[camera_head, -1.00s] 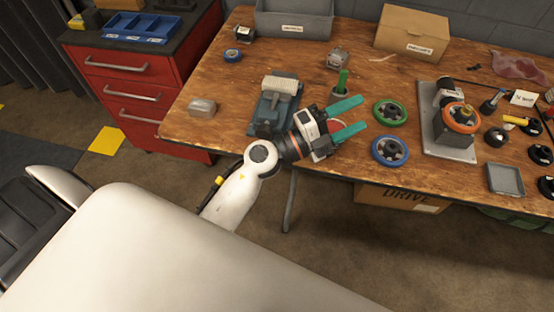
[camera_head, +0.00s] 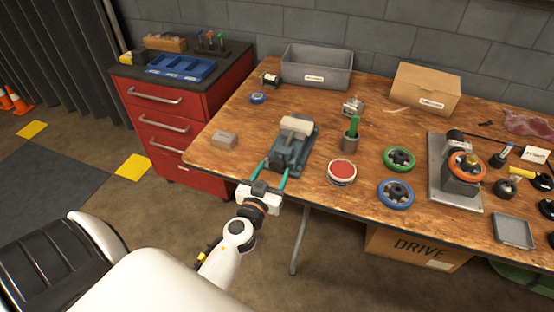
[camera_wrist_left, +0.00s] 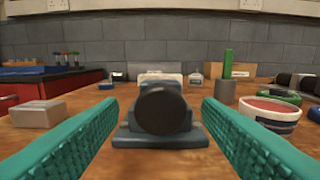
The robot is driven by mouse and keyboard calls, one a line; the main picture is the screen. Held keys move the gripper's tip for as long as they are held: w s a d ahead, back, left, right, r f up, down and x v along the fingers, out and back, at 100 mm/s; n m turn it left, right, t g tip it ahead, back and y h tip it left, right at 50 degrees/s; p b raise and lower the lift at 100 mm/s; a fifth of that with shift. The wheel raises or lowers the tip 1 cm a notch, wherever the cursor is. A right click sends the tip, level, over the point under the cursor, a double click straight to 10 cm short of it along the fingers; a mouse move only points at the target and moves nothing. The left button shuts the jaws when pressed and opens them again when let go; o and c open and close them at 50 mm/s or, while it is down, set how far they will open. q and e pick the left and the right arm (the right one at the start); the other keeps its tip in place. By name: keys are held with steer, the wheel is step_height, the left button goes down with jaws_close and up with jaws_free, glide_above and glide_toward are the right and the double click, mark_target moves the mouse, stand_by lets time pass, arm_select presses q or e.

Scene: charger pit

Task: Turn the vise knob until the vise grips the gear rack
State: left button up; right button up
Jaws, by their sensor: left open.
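The blue-grey vise (camera_head: 288,155) stands near the table's front edge. A pale block that looks like the gear rack (camera_head: 297,125) lies across its top; whether the jaws touch it cannot be told. In the left wrist view the dark round vise knob (camera_wrist_left: 161,108) faces me, centred between my fingers, and the pale block (camera_wrist_left: 160,77) shows partly behind it. My left gripper (camera_head: 272,173) is open, its two teal fingers pointing at the vise's front, one on each side of the knob. No contact with the knob shows. My right gripper is out of view.
A grey metal block (camera_head: 224,140) lies left of the vise. A red-topped round tin (camera_head: 342,173) and a cup with a green stick (camera_head: 350,142) stand to its right. Green (camera_head: 399,160) and blue (camera_head: 396,194) wheels lie farther right. A grey bin (camera_head: 317,68) stands behind.

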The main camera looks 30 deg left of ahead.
mark_target(275, 167)
arm_select(q)
steer(key=shift+x, duration=1.9)
steer(key=c, duration=0.9)
